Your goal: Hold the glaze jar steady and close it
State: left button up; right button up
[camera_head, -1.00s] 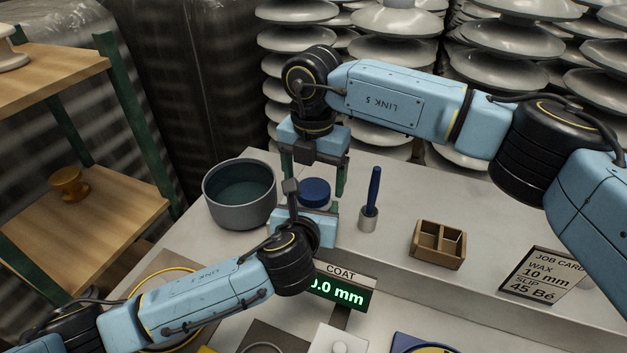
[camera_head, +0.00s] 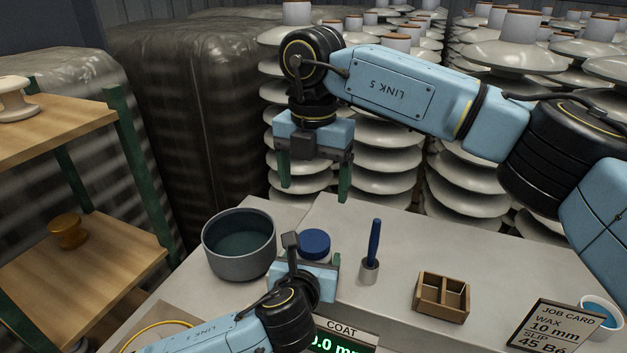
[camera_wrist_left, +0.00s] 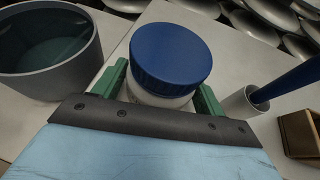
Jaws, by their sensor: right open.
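The glaze jar is a white jar under a blue screw lid (camera_head: 314,243). In the left wrist view the lid (camera_wrist_left: 171,58) sits on top of the white jar body (camera_wrist_left: 158,98) and looks level. My left gripper (camera_wrist_left: 163,92) has its green fingers on both sides of the jar body, against it. In the head view this left gripper (camera_head: 314,268) hides much of the jar body. My right gripper (camera_head: 315,192) is open and empty, with its fingers pointing down in the air above the lid, apart from it.
A grey pot (camera_head: 239,245) of dark liquid stands left of the jar. A blue-handled tool in a small cup (camera_head: 369,271) and a wooden divided box (camera_head: 441,298) stand to the right. A job card (camera_head: 555,327) is at the lower right. Insulator stacks (camera_head: 390,160) rise behind.

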pick_arm(q)
jog(key=o, duration=0.3)
jog(key=shift+o, duration=0.2)
jog(key=p+v, duration=0.3)
jog(key=v, duration=1)
jog(key=shift+s+r, duration=0.2)
